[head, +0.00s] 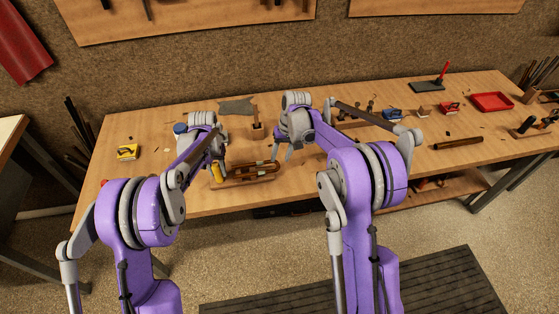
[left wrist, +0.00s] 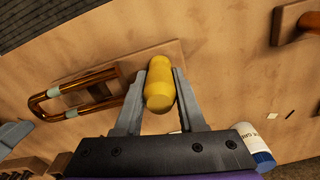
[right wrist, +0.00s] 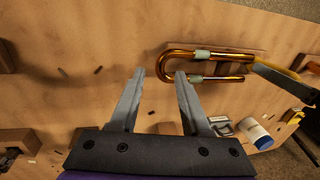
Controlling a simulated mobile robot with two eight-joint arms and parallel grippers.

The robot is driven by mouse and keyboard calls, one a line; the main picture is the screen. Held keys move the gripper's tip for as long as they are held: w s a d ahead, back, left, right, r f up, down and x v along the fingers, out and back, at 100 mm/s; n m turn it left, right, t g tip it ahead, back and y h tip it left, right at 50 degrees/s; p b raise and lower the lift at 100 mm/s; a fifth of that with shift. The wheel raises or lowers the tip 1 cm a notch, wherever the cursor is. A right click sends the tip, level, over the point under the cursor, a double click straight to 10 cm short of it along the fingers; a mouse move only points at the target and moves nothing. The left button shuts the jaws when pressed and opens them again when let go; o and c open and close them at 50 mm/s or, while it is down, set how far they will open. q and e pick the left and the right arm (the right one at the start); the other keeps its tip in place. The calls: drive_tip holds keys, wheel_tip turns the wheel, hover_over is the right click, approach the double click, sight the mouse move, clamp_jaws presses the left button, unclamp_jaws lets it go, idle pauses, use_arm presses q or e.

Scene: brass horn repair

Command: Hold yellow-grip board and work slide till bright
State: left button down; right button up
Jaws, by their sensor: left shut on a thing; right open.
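The yellow grip (left wrist: 159,90) stands on one end of a flat wooden board (left wrist: 150,62). My left gripper (left wrist: 160,78) is shut on the yellow grip; it also shows in the head view (head: 217,168). The U-shaped brass slide (right wrist: 205,62) lies along the board, with pale bands on its tubes. It shows darker, coppery stretches. In the head view the slide (head: 258,168) is right of the yellow grip. My right gripper (right wrist: 160,80) is open and empty, beside the slide's curved end. Whether it touches the slide I cannot tell.
A white tub with a blue lid (right wrist: 257,135) stands near the board. A yellow box (head: 128,152) is at the bench's left. A red tray (head: 492,101) and small tools sit at the right. The bench's front edge is close to the board.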

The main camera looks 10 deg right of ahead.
drive_tip(key=shift+a+f, duration=0.15)
drive_tip(key=shift+f, duration=0.55)
drive_tip(key=shift+a+f, duration=0.15)
drive_tip(key=shift+f, duration=0.55)
drive_tip(key=shift+c, duration=0.3)
clamp_jaws()
drive_tip(key=shift+a, duration=0.1)
